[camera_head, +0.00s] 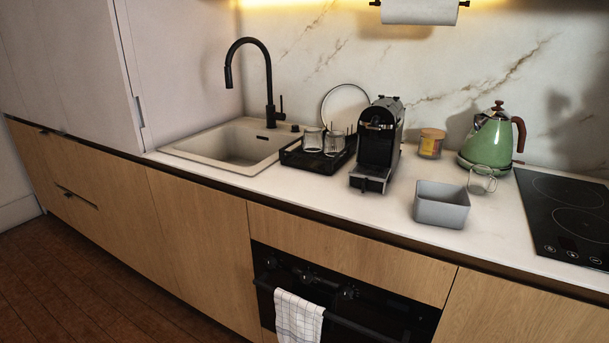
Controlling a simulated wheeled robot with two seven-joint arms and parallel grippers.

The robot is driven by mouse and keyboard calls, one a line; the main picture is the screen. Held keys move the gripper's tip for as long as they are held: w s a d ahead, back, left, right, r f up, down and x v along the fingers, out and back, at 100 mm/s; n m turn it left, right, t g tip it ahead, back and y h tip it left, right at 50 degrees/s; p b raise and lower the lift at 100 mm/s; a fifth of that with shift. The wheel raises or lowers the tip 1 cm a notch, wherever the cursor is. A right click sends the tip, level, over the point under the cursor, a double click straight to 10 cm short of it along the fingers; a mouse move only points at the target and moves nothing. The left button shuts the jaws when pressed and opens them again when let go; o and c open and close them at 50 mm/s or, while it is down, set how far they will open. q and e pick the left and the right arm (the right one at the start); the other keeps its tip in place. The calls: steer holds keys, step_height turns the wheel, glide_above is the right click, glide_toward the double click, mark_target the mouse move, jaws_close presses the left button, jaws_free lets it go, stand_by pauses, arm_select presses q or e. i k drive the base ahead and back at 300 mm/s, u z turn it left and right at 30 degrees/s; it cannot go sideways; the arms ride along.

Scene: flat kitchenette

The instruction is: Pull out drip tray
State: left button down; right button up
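A black coffee machine (378,140) stands upright on the white counter, right of the dish rack, with its front facing me. Its drip tray (369,179) is the low black part at the bottom front, close to the counter's front edge. The tray appears seated in the machine's base; how far it sticks out is too small to tell exactly. Neither of my grippers is in the head view.
A grey bin (441,204), a glass cup (482,180), a lidded jar (431,143) and a green kettle (489,140) stand right of the machine. A black dish rack (300,157) with glasses is close on its left. A towel (298,317) hangs on the oven below.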

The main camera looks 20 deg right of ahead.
mark_target(364, 176)
steer(key=u, duration=0.1)
steer(key=i, duration=0.85)
steer(key=z, duration=0.35)
